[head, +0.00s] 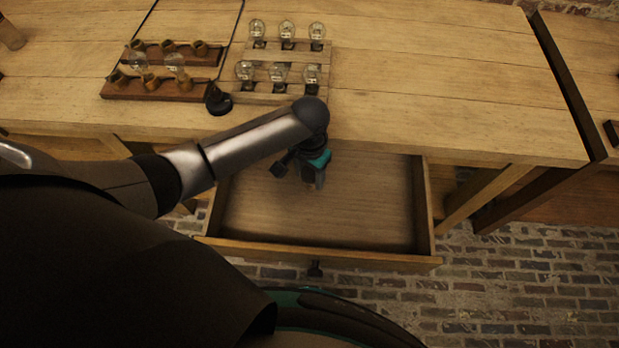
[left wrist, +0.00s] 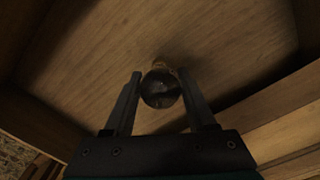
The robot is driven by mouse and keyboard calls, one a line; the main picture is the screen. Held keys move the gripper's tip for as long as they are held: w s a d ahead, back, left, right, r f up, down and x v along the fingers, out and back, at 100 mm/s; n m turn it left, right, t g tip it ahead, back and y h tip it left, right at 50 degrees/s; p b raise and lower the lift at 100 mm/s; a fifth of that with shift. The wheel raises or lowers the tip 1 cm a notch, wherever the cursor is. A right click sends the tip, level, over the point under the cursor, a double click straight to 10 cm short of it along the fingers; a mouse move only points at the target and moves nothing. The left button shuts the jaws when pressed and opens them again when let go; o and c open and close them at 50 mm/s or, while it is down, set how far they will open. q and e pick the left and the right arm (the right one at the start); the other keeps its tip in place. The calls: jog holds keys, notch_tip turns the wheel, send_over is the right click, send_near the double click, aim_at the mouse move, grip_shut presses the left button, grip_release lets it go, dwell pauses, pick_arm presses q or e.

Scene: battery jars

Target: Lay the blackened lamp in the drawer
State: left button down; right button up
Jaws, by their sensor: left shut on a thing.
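The blackened lamp (left wrist: 161,86) shows in the left wrist view as a dark glass bulb between the fingers. My left gripper (head: 313,184) is shut on it and points down inside the open drawer (head: 340,255). In the left wrist view, the gripper (left wrist: 162,95) has the wooden drawer bottom behind the lamp. I cannot tell whether the lamp touches the bottom. In the head view the lamp is mostly hidden by the gripper. The drawer looks otherwise empty. My right gripper is not in view.
A light wooden rack (head: 282,98) of clear lamps stands on the table (head: 430,80) above the drawer. Left of it are brown socket boards (head: 150,88) holding a few lamps. A small black object (head: 217,100) sits between them. The table's right side is clear.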

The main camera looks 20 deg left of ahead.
pick_arm(q)
jog(key=shift+f, duration=0.75)
jog(key=shift+f, duration=0.15)
jog(key=shift+c, duration=1.1)
grip_release()
notch_tip(320, 180, up, 12)
jog(key=p, duration=0.4)
jog(key=shift+r, duration=0.2)
jog(key=shift+f, duration=0.1)
